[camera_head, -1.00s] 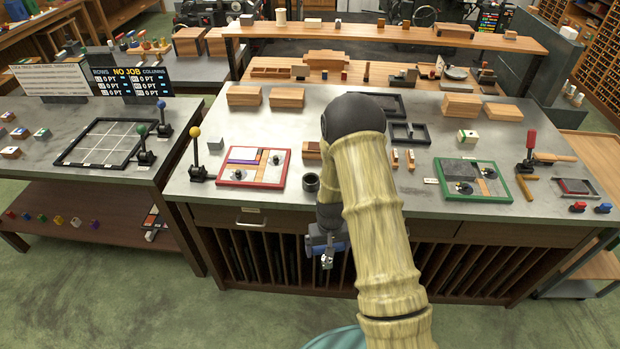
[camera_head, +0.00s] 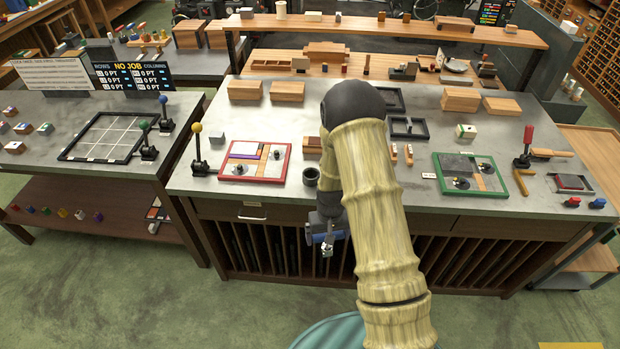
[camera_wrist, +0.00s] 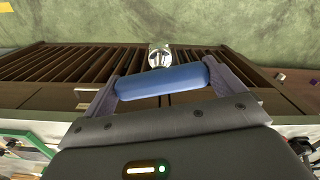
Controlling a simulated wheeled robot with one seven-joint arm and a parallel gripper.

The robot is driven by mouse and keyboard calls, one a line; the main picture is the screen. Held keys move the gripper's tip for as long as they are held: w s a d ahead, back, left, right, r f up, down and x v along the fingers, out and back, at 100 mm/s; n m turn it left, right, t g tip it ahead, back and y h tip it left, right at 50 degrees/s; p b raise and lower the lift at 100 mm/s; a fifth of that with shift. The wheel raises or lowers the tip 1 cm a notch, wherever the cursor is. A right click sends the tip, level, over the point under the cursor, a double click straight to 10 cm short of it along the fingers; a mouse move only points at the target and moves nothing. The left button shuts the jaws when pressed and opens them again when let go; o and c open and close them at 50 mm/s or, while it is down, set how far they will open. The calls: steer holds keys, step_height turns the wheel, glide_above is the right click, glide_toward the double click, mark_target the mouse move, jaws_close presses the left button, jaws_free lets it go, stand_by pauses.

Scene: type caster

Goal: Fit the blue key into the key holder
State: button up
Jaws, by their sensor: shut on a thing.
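My gripper (camera_wrist: 165,85) is shut on the blue key, a T-shaped tool. Its blue cylindrical handle (camera_wrist: 162,82) lies crosswise between the fingers in the wrist view. A short silver shank (camera_wrist: 159,56) points away from the gripper. In the head view, the blue key (camera_head: 322,238) hangs in front of the bench's slatted lower front, below the top's level. A dark round open cup (camera_head: 311,176) stands at the bench's front edge, above and slightly left of the key. It looks like the key holder, but I cannot be sure. My arm covers the bench right of it.
A red-framed tray (camera_head: 255,160) and a yellow-knobbed lever (camera_head: 197,150) stand left of the cup. A green-framed tray (camera_head: 470,174) lies right of my arm. Small red and blue pieces (camera_head: 597,203) sit at the right front corner. The floor in front is free.

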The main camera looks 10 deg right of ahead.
mark_target(326, 246)
step_height(326, 246, down, 7)
steer(key=b, duration=0.7)
steer(key=shift+f, duration=0.1)
steer(key=shift+a, duration=0.15)
